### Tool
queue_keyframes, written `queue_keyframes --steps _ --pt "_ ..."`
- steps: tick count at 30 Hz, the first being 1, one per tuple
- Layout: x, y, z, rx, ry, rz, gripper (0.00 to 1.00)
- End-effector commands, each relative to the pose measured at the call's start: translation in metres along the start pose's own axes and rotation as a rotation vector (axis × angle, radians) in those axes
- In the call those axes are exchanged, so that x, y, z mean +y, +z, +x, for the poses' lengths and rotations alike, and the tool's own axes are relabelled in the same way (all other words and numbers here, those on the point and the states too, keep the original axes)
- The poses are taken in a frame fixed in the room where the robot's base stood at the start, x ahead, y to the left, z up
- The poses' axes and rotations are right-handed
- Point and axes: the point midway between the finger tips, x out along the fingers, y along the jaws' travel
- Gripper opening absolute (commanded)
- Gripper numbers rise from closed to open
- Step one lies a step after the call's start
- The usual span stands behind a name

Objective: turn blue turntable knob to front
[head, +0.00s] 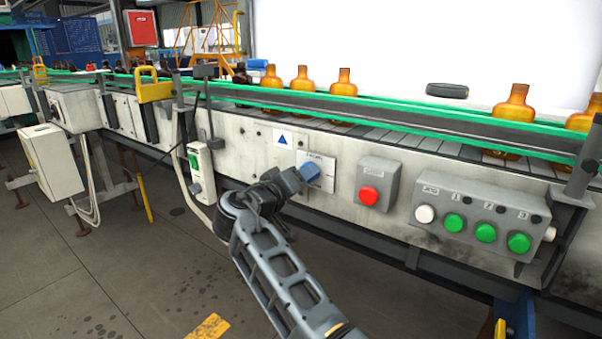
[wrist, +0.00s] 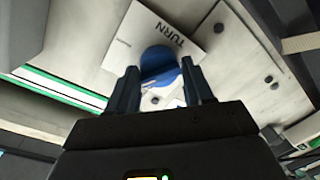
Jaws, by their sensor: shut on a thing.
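The blue knob (head: 310,171) sits on a pale plate (head: 327,183) on the side of the conveyor. In the wrist view the blue knob (wrist: 159,64) is round, and the plate (wrist: 148,32) around it reads TURN. My gripper (head: 296,181) reaches the knob from the left in the head view. In the wrist view its two fingers (wrist: 159,86) stand on either side of the knob and are shut on it. The fingers hide the knob's sides, and I cannot tell which way its mark points.
Right of the knob is a grey box with a red button (head: 369,196), then a grey box with a white button (head: 425,214) and several green buttons (head: 486,233). Amber bottles (head: 343,82) stand on the conveyor behind green rails (head: 400,112). The floor (head: 110,270) at front left is clear.

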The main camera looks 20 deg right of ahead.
Motion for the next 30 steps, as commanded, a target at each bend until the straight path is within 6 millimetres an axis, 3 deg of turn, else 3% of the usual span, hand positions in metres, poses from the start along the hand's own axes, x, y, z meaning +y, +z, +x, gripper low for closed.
queue_keyframes --steps 15,30 --pt "0.004 -0.0018 0.0023 -0.042 0.011 -0.43 0.21" --pt "0.0026 -0.0019 0.0022 -0.053 0.013 -0.586 0.21"
